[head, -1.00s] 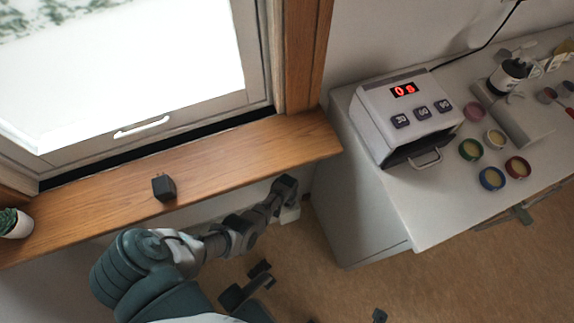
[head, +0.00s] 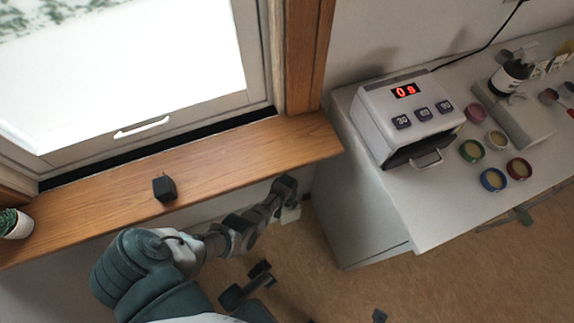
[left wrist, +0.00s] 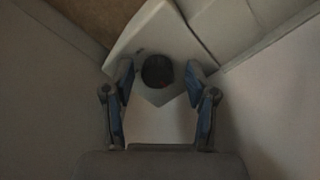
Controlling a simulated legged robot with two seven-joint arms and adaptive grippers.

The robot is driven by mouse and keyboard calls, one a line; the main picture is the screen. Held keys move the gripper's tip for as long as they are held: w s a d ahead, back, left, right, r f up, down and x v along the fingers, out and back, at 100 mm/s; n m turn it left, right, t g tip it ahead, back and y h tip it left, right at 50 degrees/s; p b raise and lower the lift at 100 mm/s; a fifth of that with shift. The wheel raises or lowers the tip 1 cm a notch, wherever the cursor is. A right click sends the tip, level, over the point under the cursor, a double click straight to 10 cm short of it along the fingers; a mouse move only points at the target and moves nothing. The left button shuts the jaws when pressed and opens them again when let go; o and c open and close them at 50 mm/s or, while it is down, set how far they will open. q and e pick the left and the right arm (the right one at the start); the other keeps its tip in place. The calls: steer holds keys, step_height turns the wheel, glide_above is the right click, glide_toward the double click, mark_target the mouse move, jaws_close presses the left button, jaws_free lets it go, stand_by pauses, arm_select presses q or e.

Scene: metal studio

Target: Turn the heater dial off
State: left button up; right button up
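The heater's dial (left wrist: 157,70) is a dark round knob on a pale, angular heater end (left wrist: 160,35) in the left wrist view. My left gripper (left wrist: 160,75) is open around it, with one blue-padded finger on each side and a visible gap to the knob on both sides. In the head view my left gripper (head: 286,186) reaches below the windowsill's right end, by a small white part of the heater (head: 290,214). The dial itself is hidden there.
A wooden windowsill (head: 230,150) above the arm holds a black plug adapter (head: 164,188) and a potted plant (head: 15,224). Open floor (head: 330,295) lies in front.

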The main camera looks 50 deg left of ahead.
arm_select(q)
steer(key=shift+r, duration=0.15)
steer(key=shift+w+r, duration=0.1)
steer(key=shift+r, duration=0.2)
step_height(320, 180, up, 11)
stand_by(0.3)
stand_by(0.3)
